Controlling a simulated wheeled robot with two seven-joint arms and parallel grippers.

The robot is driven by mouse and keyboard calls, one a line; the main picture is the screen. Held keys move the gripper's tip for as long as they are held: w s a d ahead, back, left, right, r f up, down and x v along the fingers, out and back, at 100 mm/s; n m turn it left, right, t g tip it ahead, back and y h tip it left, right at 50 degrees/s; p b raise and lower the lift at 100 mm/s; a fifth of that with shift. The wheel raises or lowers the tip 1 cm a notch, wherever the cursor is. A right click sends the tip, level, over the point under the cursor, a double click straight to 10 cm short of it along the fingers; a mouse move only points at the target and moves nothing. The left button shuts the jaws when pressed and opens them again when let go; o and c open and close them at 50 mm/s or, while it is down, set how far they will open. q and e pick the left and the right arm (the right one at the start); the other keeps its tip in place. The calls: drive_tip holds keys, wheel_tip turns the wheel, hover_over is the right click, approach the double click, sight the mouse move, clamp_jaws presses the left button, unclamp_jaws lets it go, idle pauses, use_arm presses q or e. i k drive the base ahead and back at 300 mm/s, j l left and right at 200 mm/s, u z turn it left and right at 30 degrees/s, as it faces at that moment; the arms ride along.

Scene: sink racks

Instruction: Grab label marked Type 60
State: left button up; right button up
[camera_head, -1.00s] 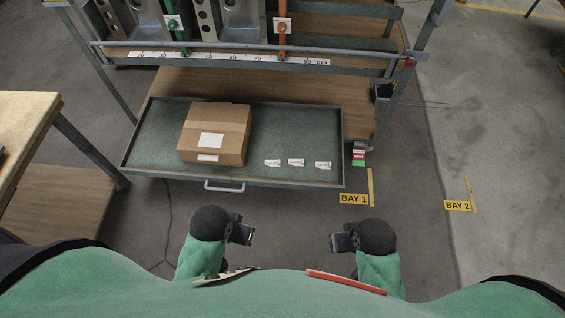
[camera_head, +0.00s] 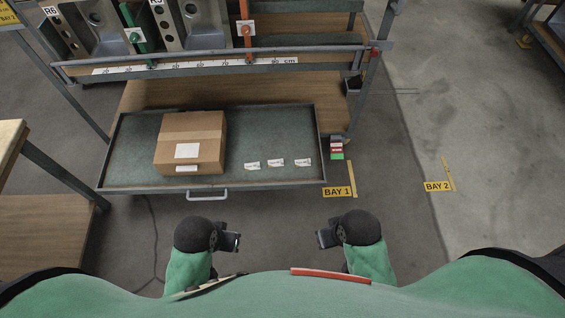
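Three small white labels lie in a row on the green mat of an open drawer tray: a left label (camera_head: 252,166), a middle label (camera_head: 276,163) and a right label (camera_head: 302,162). Their print is too small to read, so I cannot tell which is Type 60. The drawer tray (camera_head: 130,150) is pulled out toward me. My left gripper (camera_head: 237,242) and my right gripper (camera_head: 320,238) are both in front of the drawer, apart from it and from the labels. Neither visibly holds anything. Their finger gaps are too small to make out.
A cardboard box (camera_head: 205,132) sits in the drawer left of the labels. The drawer handle (camera_head: 207,195) sticks out at the front. A rack with a ruler strip (camera_head: 190,67) and steel sinks stands behind. A wooden table (camera_head: 40,215) is at left.

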sight(299, 162)
drive_tip(key=i+l, duration=0.1)
drive_tip(key=l, duration=0.4)
drive_tip(key=i+l, duration=0.1)
drive_tip(key=l, duration=0.35)
drive_tip(key=i+l, duration=0.1)
drive_tip(key=l, duration=0.4)
drive_tip(key=i+l, duration=0.1)
drive_tip(key=l, duration=0.4)
drive_tip(key=u, duration=0.05)
